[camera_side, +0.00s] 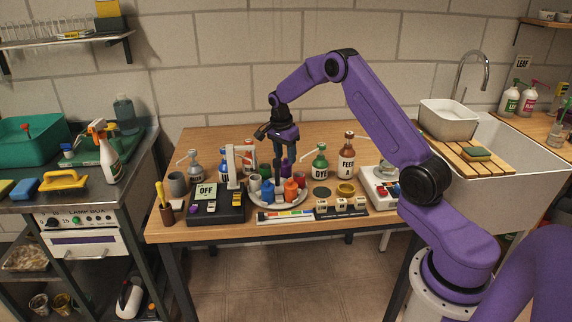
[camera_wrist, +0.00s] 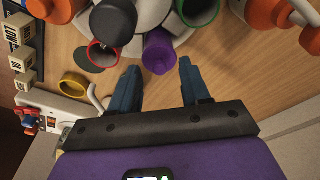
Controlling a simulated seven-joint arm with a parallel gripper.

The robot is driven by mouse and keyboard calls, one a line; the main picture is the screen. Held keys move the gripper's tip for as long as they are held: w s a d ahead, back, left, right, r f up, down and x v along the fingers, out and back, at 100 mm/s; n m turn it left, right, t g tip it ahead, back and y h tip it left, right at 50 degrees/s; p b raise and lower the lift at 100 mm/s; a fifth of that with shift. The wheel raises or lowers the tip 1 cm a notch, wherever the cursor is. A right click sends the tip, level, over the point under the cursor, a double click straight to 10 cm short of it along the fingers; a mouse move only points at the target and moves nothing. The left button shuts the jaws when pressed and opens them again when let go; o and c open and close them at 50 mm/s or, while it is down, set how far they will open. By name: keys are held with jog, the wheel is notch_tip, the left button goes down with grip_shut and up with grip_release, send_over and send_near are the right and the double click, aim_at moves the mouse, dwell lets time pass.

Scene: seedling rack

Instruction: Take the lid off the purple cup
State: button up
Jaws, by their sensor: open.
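The purple cup (camera_wrist: 160,50) stands at the edge of a round white tray (camera_wrist: 148,14) in the wrist view. Its near end looks closed and purple. In the side view a purple piece (camera_side: 286,168) shows just below my gripper, partly hidden by other cups and the fingers. My gripper (camera_wrist: 157,66) is open and empty, one fingertip on each side of the purple cup's near end, with a gap on both sides. In the side view my gripper (camera_side: 284,153) points down over the back of the tray.
A red cup (camera_wrist: 103,53), a dark cup (camera_wrist: 112,22) and a green cup (camera_wrist: 197,10) crowd around the purple one. Bottles stand close by, including a green one (camera_side: 320,163) and a brown one (camera_side: 347,158). A yellow ring (camera_side: 345,190) lies to the right.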

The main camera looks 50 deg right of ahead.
jog(key=shift+f, duration=0.45)
grip_shut()
jog(key=shift+r, duration=0.15)
